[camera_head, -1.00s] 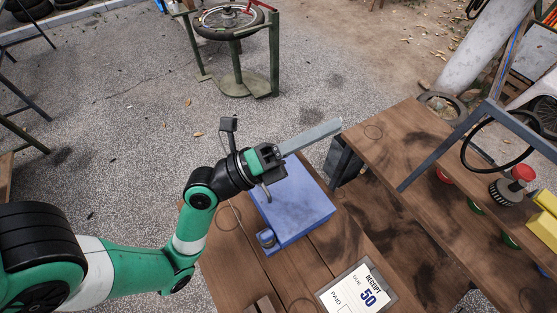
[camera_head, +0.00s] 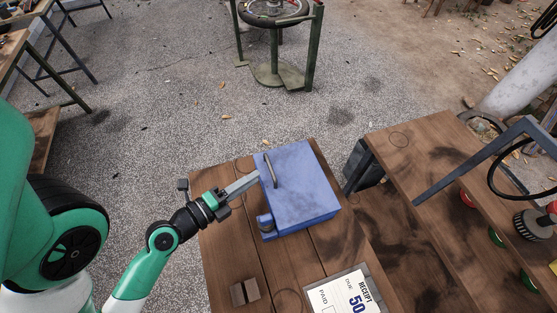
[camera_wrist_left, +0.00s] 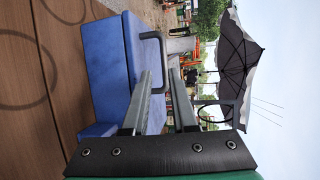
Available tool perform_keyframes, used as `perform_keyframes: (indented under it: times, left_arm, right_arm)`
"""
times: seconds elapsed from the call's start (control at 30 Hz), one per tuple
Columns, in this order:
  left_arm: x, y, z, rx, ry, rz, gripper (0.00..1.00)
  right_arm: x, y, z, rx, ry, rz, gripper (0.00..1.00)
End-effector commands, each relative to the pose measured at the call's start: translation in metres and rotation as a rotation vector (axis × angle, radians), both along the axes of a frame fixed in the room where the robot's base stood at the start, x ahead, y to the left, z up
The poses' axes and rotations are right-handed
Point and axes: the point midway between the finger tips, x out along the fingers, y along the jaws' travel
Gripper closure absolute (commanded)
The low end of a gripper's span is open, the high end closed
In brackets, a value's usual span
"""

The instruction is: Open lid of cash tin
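The blue cash tin (camera_head: 308,198) stands on the wooden table, its lid looking shut. Contact cannot be told. My right gripper is not seen.
A second wooden bench (camera_head: 430,150) with a dark metal frame stands to the right. Left of the table is open gravel ground.

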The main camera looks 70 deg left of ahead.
Motion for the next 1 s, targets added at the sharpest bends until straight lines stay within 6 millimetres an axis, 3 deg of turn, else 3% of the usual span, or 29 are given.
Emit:
perform_keyframes:
  times: [0.1,0.2,0.4,0.6,0.83,1.0]
  left_arm:
    - [0.017,0.001,0.006,0.014,-0.021,-0.016,0.74]
    - [0.042,0.012,0.008,0.013,-0.017,-0.013,0.74]
    - [0.078,0.028,-0.007,0.011,-0.019,-0.006,0.74]
    - [0.092,0.034,-0.012,0.008,-0.017,-0.004,0.74]
    - [0.092,0.034,-0.013,0.008,-0.016,-0.004,0.74]
    - [0.092,0.034,-0.013,0.008,-0.016,-0.004,1.0]
  right_arm:
    - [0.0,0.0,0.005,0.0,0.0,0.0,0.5]
    - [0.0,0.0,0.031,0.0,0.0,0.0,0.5]
    - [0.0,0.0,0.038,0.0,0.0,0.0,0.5]
    - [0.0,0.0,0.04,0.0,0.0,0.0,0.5]
    - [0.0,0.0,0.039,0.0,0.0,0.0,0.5]
    - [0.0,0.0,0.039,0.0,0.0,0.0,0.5]
